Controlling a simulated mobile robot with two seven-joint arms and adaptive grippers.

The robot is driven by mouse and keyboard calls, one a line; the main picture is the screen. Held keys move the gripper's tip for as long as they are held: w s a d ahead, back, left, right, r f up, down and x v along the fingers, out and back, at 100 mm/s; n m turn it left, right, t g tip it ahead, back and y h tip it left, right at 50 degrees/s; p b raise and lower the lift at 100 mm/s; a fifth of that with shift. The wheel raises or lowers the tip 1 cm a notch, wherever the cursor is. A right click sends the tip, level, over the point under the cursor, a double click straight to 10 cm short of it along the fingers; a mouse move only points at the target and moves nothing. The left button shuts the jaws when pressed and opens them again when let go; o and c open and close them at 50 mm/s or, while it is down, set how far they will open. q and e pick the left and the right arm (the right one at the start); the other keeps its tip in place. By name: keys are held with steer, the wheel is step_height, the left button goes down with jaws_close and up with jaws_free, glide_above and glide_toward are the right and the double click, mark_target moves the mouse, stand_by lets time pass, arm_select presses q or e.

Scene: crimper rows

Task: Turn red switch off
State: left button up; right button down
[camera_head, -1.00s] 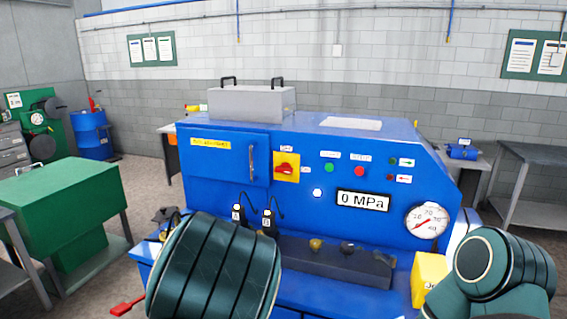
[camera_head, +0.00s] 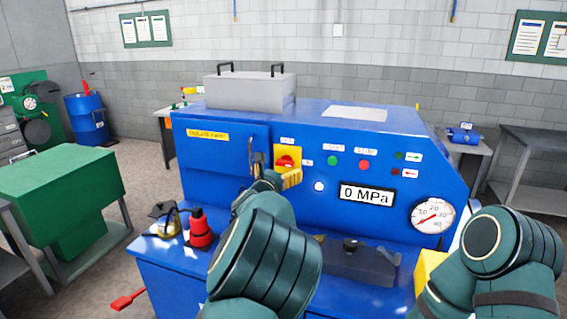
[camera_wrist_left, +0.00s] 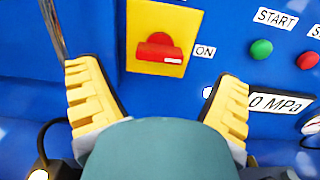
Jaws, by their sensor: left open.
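The red switch (camera_head: 287,161) is a red rotary knob on a yellow plate on the blue machine's front panel. In the left wrist view the red switch (camera_wrist_left: 160,48) has its white mark at the right, beside the "ON" label (camera_wrist_left: 205,52). My left gripper (camera_head: 288,179) is just in front of and below the switch in the head view. In the left wrist view its yellow fingers (camera_wrist_left: 160,75) are open, spread on either side of the plate's lower part, with nothing between them. My right arm shows at the lower right; its gripper is not in view.
A door handle (camera_head: 254,156) stands out left of the switch. Green START (camera_head: 333,160) and red STOP (camera_head: 364,165) buttons, a "0 MPa" display (camera_head: 367,195) and a gauge (camera_head: 433,216) are to the right. A red-and-black object (camera_head: 200,229) stands on the machine's ledge.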

mark_target(284, 165)
arm_select(q)
steer(key=shift+p+x, duration=0.4)
steer(key=shift+x, duration=1.8)
steer(key=shift+c, duration=0.2)
steer(key=c, duration=1.2)
